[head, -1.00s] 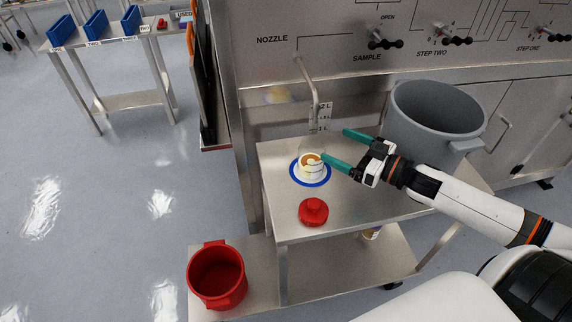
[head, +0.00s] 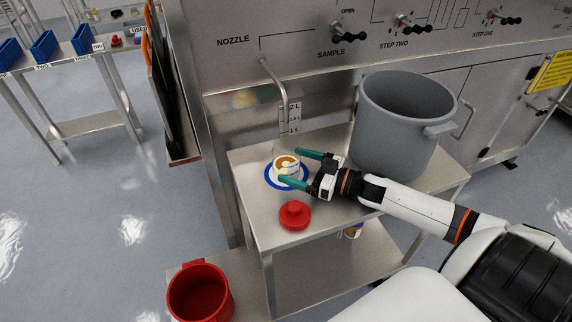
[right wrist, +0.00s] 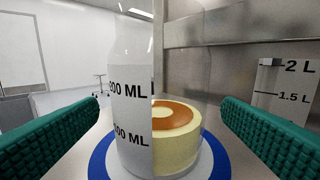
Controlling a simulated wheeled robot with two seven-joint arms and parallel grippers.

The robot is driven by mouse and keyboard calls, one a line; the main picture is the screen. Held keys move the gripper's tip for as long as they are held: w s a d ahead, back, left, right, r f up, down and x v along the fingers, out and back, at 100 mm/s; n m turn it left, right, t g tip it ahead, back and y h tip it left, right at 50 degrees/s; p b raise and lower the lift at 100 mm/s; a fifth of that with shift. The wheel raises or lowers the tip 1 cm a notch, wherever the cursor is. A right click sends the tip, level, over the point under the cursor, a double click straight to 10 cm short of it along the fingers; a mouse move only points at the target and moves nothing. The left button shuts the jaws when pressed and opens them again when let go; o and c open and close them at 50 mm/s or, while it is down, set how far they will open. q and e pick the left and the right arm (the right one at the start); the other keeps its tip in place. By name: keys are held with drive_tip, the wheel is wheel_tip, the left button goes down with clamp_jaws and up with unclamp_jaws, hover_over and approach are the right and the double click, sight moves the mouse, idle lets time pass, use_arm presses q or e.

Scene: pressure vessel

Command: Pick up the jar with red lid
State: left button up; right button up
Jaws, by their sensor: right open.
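A clear jar (head: 286,164) with yellow and brown contents stands upright on a blue ring (head: 270,181) on the steel table. No lid shows on it. In the right wrist view the jar (right wrist: 130,100) has ML marks and stands between the fingers. A red lid-like piece (head: 294,215) lies apart on the table in front of it. My right gripper (head: 290,166) is open, with its green fingers reaching either side of the jar; a gap shows on both sides in the right wrist view (right wrist: 160,125). My left gripper is not in view.
A big grey pot (head: 400,125) stands on the table at the right, close behind my right arm. A bent nozzle pipe (head: 282,95) hangs over the jar area from the panel. A red bucket (head: 200,290) is on a low shelf at front left.

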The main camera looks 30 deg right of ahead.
sight(280, 160)
drive_tip(key=x, duration=0.5)
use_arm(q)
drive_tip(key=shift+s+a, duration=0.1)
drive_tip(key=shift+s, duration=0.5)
use_arm(e)
drive_tip(key=shift+r, duration=0.1)
